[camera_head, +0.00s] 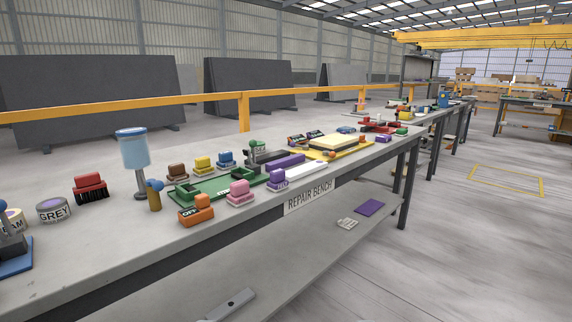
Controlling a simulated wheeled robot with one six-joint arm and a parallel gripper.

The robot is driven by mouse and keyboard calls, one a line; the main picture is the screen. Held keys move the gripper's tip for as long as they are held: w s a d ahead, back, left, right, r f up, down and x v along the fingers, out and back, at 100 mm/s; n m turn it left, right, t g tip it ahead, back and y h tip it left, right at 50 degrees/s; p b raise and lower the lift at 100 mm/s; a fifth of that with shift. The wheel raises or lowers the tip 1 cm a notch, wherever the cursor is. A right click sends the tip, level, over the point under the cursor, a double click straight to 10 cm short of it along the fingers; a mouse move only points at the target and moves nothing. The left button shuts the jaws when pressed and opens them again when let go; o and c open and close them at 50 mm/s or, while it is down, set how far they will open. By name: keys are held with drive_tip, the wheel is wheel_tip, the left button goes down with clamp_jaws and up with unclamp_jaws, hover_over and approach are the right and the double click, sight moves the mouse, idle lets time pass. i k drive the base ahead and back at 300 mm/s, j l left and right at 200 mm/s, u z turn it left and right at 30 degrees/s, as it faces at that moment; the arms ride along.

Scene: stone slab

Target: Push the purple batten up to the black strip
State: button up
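A long purple bar (286,162), which looks like the purple batten, lies on the repair bench (120,240) near the middle of the view. It lies between the green tray and the yellow board. A dark grey-black piece (263,156) lies just behind and left of it. I cannot tell at this size whether that is the black strip, or whether the two touch. My gripper is not in view, and nothing shows it near the bar.
A green tray (200,192), a yellow board (352,151), a white bar (306,171) and several coloured blocks crowd around the purple bar. A blue-topped stand (132,150) rises at the left. Open floor (450,250) lies to the right.

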sight(284, 163)
drive_tip(key=i+l+u, duration=0.1)
drive_tip(key=i, duration=0.45)
drive_tip(key=i+l, duration=0.3)
drive_tip(key=i, duration=0.2)
drive_tip(key=i+l+u, duration=0.15)
drive_tip(key=i, duration=0.4)
drive_tip(key=i+l, duration=0.4)
drive_tip(key=i+j+u, duration=0.05)
drive_tip(key=i, duration=0.05)
